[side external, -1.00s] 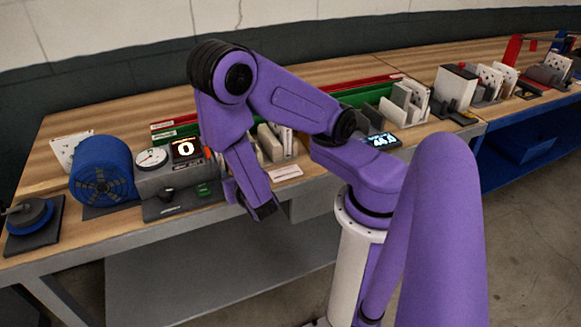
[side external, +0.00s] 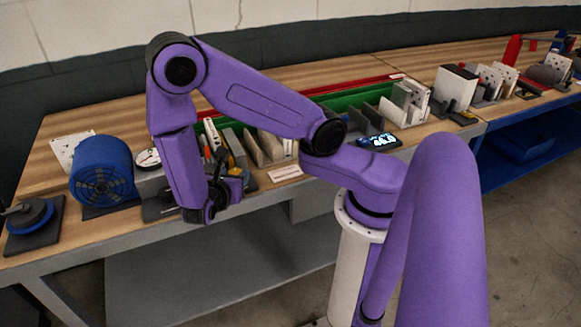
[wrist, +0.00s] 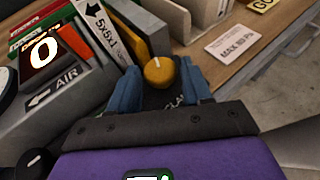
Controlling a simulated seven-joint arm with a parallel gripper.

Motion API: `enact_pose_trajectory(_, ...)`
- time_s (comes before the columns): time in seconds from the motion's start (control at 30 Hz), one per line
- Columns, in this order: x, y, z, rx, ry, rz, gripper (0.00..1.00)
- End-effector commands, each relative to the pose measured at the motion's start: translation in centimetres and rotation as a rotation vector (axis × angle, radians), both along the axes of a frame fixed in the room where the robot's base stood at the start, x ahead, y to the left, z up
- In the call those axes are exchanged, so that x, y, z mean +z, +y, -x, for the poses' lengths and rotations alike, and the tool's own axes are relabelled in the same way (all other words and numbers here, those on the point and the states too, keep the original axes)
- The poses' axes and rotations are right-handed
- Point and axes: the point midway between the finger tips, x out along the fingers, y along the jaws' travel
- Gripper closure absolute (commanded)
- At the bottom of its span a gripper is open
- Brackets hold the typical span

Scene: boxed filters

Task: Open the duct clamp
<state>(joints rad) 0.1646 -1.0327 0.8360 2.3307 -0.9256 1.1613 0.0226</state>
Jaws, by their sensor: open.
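A yellow round knob (wrist: 159,71) with a pale pointer line sits on a dark base in the wrist view. Lettering beside it is partly hidden and reads like "CLA"; I take it as the duct clamp's knob. My gripper (wrist: 158,78) is open, with blue fingers on the left and right of the knob. I cannot tell whether either finger touches it. A blue duct or fan drum (side external: 103,170) stands to the left.
A "MAX 80 Pa" card (wrist: 234,46) lies to the right. A black knob (wrist: 35,162) is at lower left.

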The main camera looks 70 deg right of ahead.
Motion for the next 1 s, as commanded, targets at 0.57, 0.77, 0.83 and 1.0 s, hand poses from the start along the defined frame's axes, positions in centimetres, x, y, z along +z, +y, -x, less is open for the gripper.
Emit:
enact_pose_trajectory(0.57,2.3,5.8,-0.5,-0.213,-0.002,-0.002,0.51)
enact_pose_trajectory(0.77,3.6,8.9,-0.5,-0.213,-0.001,-0.001,0.51)
enact_pose_trajectory(0.83,4.1,10.0,-0.5,-0.213,-0.001,0.000,0.51)
enact_pose_trajectory(1.0,5.2,12.5,-0.5,-0.213,-0.001,0.000,0.51)
